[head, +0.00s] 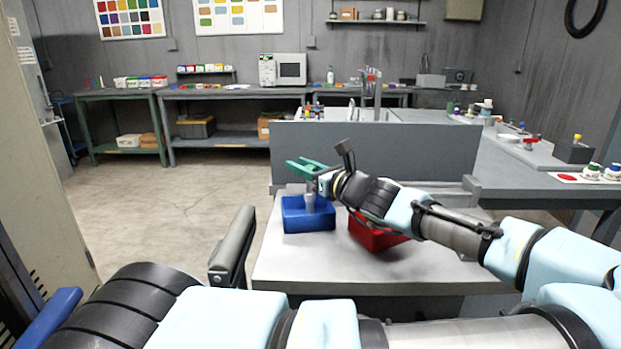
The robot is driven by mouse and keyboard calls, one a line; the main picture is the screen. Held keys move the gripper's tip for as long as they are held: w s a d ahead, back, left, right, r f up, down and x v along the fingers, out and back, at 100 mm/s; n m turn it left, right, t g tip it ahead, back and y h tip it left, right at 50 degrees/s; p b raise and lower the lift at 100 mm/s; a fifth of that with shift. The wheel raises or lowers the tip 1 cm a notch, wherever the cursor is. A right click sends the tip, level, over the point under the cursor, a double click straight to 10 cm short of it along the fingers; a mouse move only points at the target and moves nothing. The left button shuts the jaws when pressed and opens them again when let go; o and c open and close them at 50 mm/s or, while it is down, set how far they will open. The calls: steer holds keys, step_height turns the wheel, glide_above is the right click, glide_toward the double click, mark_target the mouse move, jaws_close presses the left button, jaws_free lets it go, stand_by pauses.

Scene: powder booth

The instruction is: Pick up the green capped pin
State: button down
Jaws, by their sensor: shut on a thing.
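My gripper (303,169) is at the end of my arm, over the blue bin (307,222) on the near grey table. Its green jaws point to the left. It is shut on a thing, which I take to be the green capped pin. A grey upright piece (309,200) shows just below the jaws, in front of the bin's back wall or inside it. I cannot tell its cap from the green jaws, nor whether its lower end touches the bin.
A red bin (372,236) stands right of the blue one, partly behind my arm. A grey panel (400,150) rises along the table's back edge. The table's front (330,270) is clear. Several small parts lie on the right bench (500,165). Open floor (170,200) lies left.

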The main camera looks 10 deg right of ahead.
steer(key=shift+r, duration=0.1)
stand_by(0.3)
step_height(320, 180, up, 28)
stand_by(0.5)
steer(key=shift+d, duration=0.1)
stand_by(0.3)
